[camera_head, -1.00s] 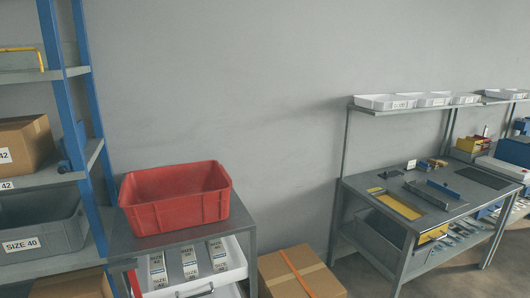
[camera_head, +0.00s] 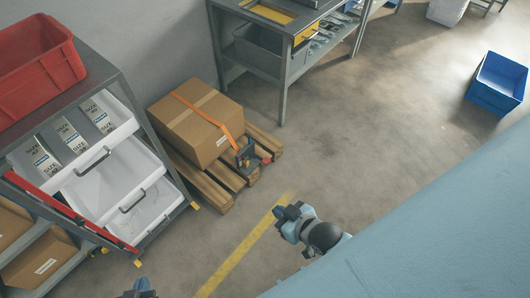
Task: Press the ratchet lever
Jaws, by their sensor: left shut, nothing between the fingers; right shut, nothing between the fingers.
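The ratchet (camera_head: 246,155) is a small dark device with a red part. It sits at the lower end of the orange strap (camera_head: 197,107), beside the cardboard box (camera_head: 190,130) on a wooden pallet (camera_head: 215,195). Its lever is too small to make out clearly. My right gripper (camera_head: 281,211) is shut and empty, above the floor near the yellow line, below and right of the ratchet and apart from it. My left gripper (camera_head: 140,286) shows only in part at the bottom edge, shut and empty, far from the ratchet.
A rack with tilted white drawers (camera_head: 118,180) and a red crate (camera_head: 38,66) stands left of the pallet. A workbench (camera_head: 290,65) stands behind it. A blue bin (camera_head: 497,84) is on the floor at right. The floor between is clear.

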